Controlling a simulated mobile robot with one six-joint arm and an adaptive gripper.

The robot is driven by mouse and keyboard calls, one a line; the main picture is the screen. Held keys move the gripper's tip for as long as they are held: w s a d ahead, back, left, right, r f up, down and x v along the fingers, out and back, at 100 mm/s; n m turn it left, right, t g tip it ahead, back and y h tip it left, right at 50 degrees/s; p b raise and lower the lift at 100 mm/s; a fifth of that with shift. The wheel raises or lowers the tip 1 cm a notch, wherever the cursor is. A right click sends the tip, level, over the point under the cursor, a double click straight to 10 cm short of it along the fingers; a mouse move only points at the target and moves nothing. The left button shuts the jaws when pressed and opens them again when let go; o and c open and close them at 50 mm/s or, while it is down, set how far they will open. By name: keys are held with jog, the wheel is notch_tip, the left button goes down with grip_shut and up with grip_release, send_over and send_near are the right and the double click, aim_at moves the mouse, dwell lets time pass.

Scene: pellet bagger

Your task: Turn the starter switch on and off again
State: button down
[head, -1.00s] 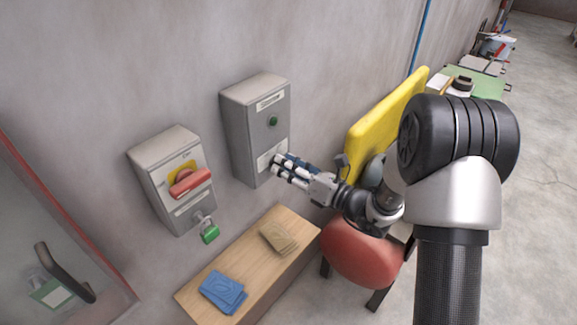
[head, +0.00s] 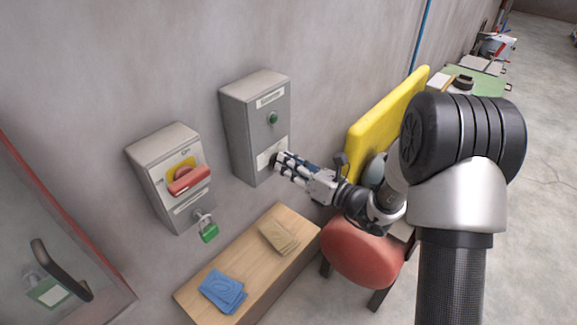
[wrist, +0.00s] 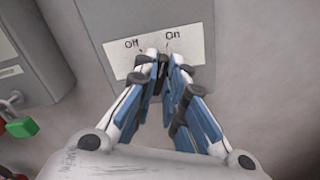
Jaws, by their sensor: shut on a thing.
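The starter box (head: 255,130) is grey and mounted on the wall, with a green lamp or button (head: 273,118) on its upper front. Its lower white label (wrist: 185,47) reads Off on the left and On on the right in the wrist view. My gripper (head: 276,164) reaches it from the right, fingertips at this label. In the wrist view my gripper (wrist: 163,58) is shut on the small dark starter switch (wrist: 162,72) between the fingers, just below the label. The fingers hide most of the switch, so I cannot tell its exact position.
Left of it is a grey isolator box (head: 160,160) with a red handle (head: 189,180) and a green padlock (head: 209,233). Below, a wooden shelf (head: 255,262) holds blue and tan packets. A red seat (head: 363,252) and yellow panel (head: 390,112) stand right.

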jog(key=n+b, duration=0.3)
jog(key=b, duration=0.1)
jog(key=n+b, duration=0.7)
jog(key=b, duration=0.1)
jog(key=shift+s+a+f+n+b, duration=0.1)
jog(key=shift+s+a+n+b, duration=0.15)
jog(key=shift+n+b, duration=0.15)
jog(key=c, duration=1.7)
grip_release()
jog(key=shift+o, duration=0.2)
jog(key=shift+d, duration=0.15)
jog(key=v, duration=1.2)
